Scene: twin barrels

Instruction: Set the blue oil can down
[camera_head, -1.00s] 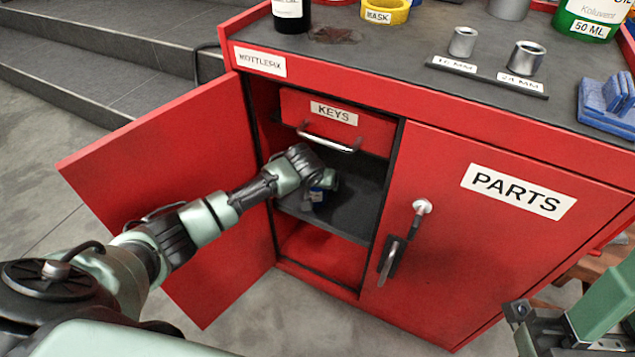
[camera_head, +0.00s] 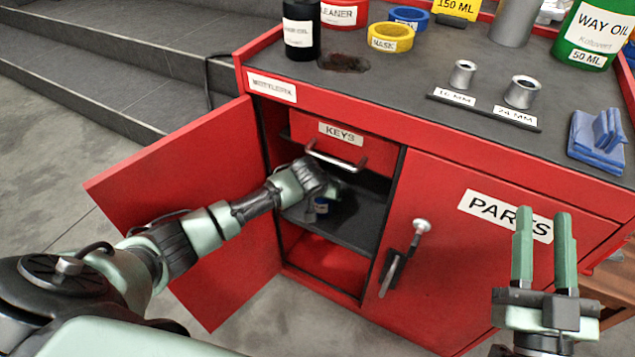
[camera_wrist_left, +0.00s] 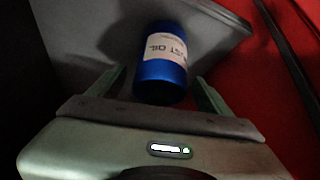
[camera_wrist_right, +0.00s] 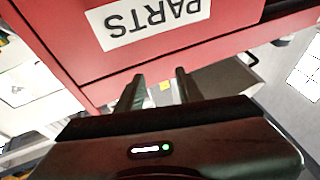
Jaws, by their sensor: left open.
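The blue oil can (camera_head: 321,207) is inside the red cabinet, on the dark middle shelf (camera_head: 352,226), partly hidden by my left gripper (camera_head: 331,193). In the left wrist view the blue can (camera_wrist_left: 162,78), with a white label ending in "OIL", lies between the open fingers of my left gripper (camera_wrist_left: 158,92), with gaps showing beside it. The shelf also shows behind it there (camera_wrist_left: 215,35). My right gripper (camera_head: 544,245) is open and empty in front of the "PARTS" door (camera_head: 455,245); it also shows in the right wrist view (camera_wrist_right: 158,90).
The left cabinet door (camera_head: 190,200) stands open beside my left arm. The "KEYS" drawer (camera_head: 335,140) is just above the shelf opening. On the cabinet top are a dark bottle (camera_head: 301,35), metal sockets (camera_head: 522,92), a green can (camera_head: 592,35) and blue cloths (camera_head: 598,140).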

